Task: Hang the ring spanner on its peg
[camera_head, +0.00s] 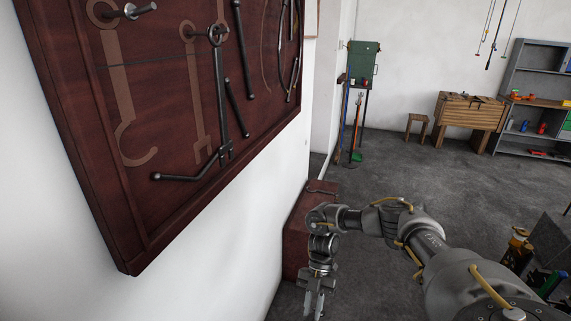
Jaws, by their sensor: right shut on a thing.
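A dark red tool board (75,100) on the left wall carries painted tool outlines. A bare metal peg (132,11) sticks out at its upper left. Below it is a painted spanner outline (118,80) with a ring at the top and an open jaw at the bottom. My right gripper (314,306) points down at the bottom edge, well below and right of the board. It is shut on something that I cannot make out. My left gripper is out of view.
A dark red box (296,232) stands against the wall beside my right arm, with a small dark piece on top. Other tools hang on the board. A workbench (470,112), stool and shelves stand far back.

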